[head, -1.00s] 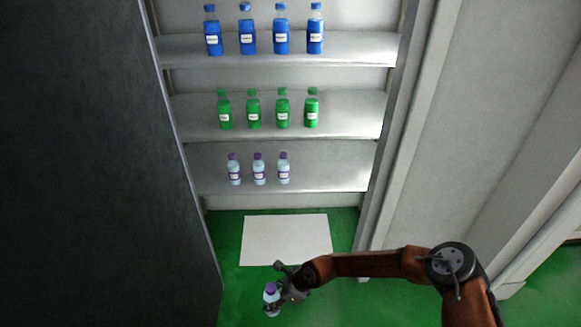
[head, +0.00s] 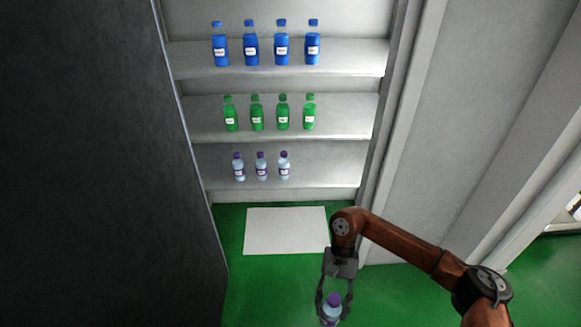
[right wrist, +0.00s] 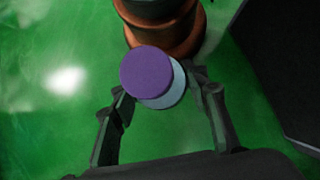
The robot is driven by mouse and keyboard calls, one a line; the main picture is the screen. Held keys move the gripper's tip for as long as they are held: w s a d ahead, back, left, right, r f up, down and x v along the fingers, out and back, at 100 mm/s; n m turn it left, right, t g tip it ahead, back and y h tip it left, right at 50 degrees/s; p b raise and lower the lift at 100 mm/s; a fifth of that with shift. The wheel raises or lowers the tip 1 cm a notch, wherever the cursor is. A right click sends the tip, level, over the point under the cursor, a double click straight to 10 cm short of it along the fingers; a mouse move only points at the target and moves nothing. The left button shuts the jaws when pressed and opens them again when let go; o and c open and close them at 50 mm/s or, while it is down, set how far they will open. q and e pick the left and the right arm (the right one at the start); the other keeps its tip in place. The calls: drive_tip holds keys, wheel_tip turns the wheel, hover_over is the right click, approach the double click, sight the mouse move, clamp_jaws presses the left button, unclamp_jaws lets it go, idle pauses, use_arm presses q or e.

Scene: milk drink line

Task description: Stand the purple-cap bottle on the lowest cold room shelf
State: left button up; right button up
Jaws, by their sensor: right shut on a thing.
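The purple-cap bottle (head: 331,312) is held upright in my right gripper (head: 334,297), low in the head view and in front of the shelves. In the right wrist view its purple cap (right wrist: 152,75) shows between the two fingers (right wrist: 165,95), and its body is mostly hidden below the cap. The lowest cold room shelf (head: 320,172) holds several small bottles with purple caps, grouped at its left and middle; its right part is bare. My left gripper is not in view.
The middle shelf (head: 350,120) holds green bottles (head: 256,118) and the top shelf (head: 360,62) holds blue bottles (head: 251,50). A dark panel (head: 90,160) stands at the left, a pale wall at the right. A white mat (head: 285,232) lies on the green floor before the shelves.

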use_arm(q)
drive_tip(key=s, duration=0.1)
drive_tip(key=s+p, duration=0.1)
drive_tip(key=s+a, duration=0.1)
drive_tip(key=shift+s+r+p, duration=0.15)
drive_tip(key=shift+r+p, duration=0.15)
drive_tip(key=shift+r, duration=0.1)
use_arm(e)
drive_tip(key=s+d+r+n+h, duration=0.1)
drive_tip(key=d+r+n, duration=0.1)
drive_tip(key=d+r, duration=0.4)
drive_tip(key=d, duration=0.3)
drive_tip(key=shift+s+d+r, duration=0.15)
drive_tip(key=shift+r, duration=0.2)
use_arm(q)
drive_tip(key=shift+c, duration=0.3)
